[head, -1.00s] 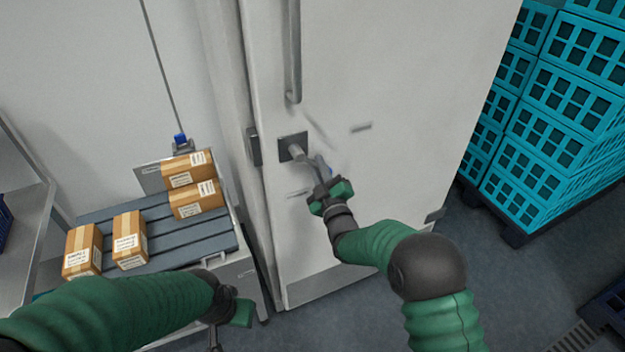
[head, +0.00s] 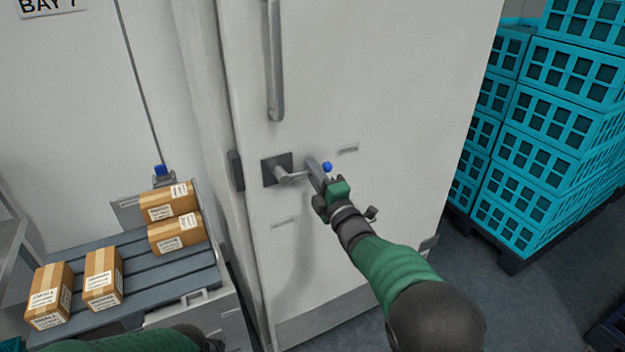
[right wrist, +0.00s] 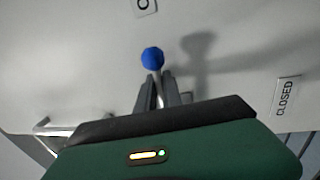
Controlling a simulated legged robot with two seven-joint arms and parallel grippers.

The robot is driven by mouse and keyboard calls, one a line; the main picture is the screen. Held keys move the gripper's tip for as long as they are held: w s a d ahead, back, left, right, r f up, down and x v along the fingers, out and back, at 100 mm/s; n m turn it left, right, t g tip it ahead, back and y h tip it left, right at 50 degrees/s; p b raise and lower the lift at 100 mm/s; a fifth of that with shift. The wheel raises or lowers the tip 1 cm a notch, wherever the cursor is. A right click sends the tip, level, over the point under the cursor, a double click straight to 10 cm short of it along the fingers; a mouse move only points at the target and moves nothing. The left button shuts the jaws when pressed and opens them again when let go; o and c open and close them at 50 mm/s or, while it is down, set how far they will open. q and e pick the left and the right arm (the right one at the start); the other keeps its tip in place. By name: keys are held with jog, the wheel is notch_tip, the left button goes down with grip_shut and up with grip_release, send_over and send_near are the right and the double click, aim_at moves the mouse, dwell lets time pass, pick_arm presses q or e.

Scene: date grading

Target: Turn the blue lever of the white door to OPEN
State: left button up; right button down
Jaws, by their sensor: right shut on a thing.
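The white door (head: 400,70) has a dark square plate (head: 269,171) with a metal lever (head: 292,177) that points right, about level in the head view. Its blue knob (head: 327,167) shows just past my right gripper (head: 317,173), which is shut on the lever. In the right wrist view the knob (right wrist: 152,58) stands out beyond the two grey fingers (right wrist: 158,97). A cut-off label starting with O (right wrist: 146,6) lies above the knob, and a CLOSED label (right wrist: 286,97) lies to the right. My left gripper is out of view; part of that arm shows at the bottom left.
A long vertical door handle (head: 275,70) is above the lever. At left, several cartons (head: 103,278) lie on a slatted grey surface (head: 150,275); a small blue-topped fixture (head: 161,171) stands behind. Teal crates (head: 535,150) are stacked at right. Floor between door and crates is clear.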

jog(key=shift+a+n, duration=0.1)
jog(key=shift+n, duration=0.2)
jog(key=c, duration=1.5)
grip_release()
jog(key=shift+a, duration=0.1)
jog(key=shift+r, duration=0.1)
jog(key=v, duration=1.7)
jog(key=shift+b, duration=0.45)
jog(key=shift+w+f, duration=0.15)
jog(key=shift+f, duration=0.05)
